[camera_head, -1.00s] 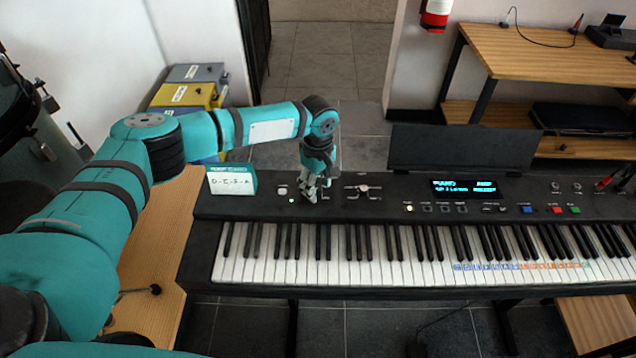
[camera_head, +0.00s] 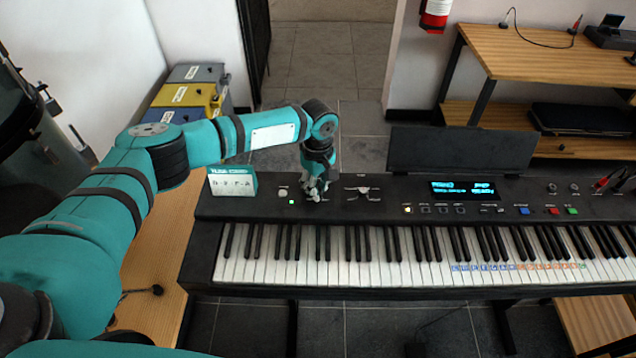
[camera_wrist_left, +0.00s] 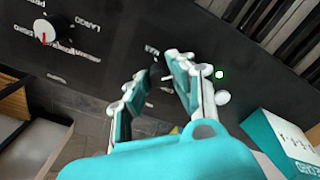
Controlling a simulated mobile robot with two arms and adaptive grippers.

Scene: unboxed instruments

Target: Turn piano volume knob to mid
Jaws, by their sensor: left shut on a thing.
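The black piano (camera_head: 400,208) stands across the head view. My left gripper (camera_head: 315,192) points down at the left part of its control panel, between a round white button (camera_head: 282,192) and a pale knob (camera_head: 362,190). In the left wrist view, the fingers of my left gripper (camera_wrist_left: 160,85) are closed in around the place of the volume knob, with small white lettering beside them. The volume knob is mostly hidden by the fingers, so its pointer setting cannot be read. My right gripper is out of view.
A teal and white card (camera_head: 232,182) stands on the panel's left end. A green light (camera_wrist_left: 220,74) glows beside the white button, close to the fingers. In the wrist view, the pale knob (camera_wrist_left: 45,31) with a red mark is left of the gripper. A lit display (camera_head: 463,189) is further right.

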